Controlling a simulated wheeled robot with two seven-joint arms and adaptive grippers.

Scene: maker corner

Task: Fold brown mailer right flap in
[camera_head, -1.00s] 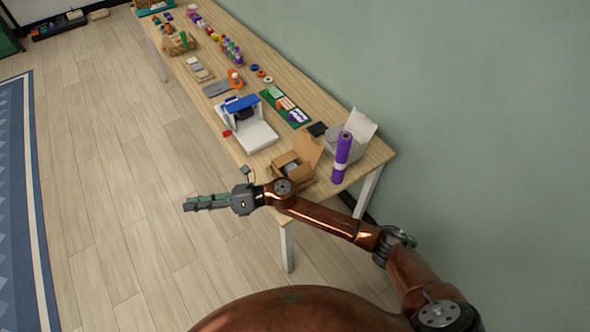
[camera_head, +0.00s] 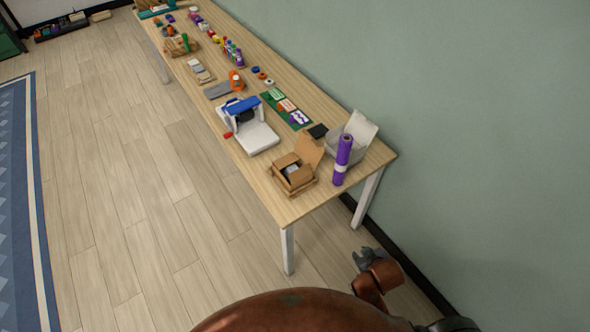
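The brown mailer (camera_head: 304,186) is an open cardboard box near the front end of the table. One large flap or lid (camera_head: 310,150) stands up at its back right. Its other flaps are too small to tell apart clearly. A small grey item (camera_head: 292,170) shows inside the box. My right gripper (camera_head: 366,257) is low at the right, beyond the table's near end and apart from the mailer. It is small and partly turned away, so its opening is unclear. My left gripper is out of view.
A white and blue machine (camera_head: 250,130) stands to the left. The wooden table (camera_head: 320,205) is clear at its near edge.

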